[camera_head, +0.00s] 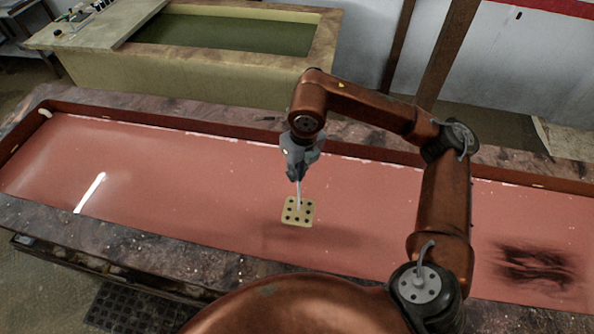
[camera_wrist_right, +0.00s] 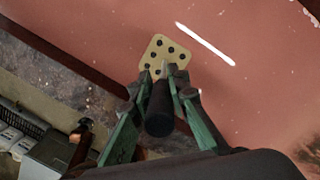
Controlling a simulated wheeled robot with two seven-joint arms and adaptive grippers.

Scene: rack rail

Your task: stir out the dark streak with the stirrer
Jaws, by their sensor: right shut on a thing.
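The stirrer has a pale yellow square plate with several round holes (camera_head: 297,212) at the end of a thin light rod. My right gripper (camera_head: 298,174) is shut on its handle, over the middle of the red vat. In the right wrist view the gripper (camera_wrist_right: 163,82) grips the dark handle, with the holed plate (camera_wrist_right: 157,58) beyond it. The plate is over the red liquid; I cannot tell whether it touches the surface. The dark streak (camera_head: 538,265) lies in the liquid at the far right, well away from the plate. My left gripper is not in view.
The long vat has a dark stone-like rim (camera_head: 120,245). A bright white strip (camera_head: 90,192), perhaps a reflection, shows at the left of the liquid. A second tank with green liquid (camera_head: 225,35) stands behind. The liquid between plate and streak is open, with my right arm above it.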

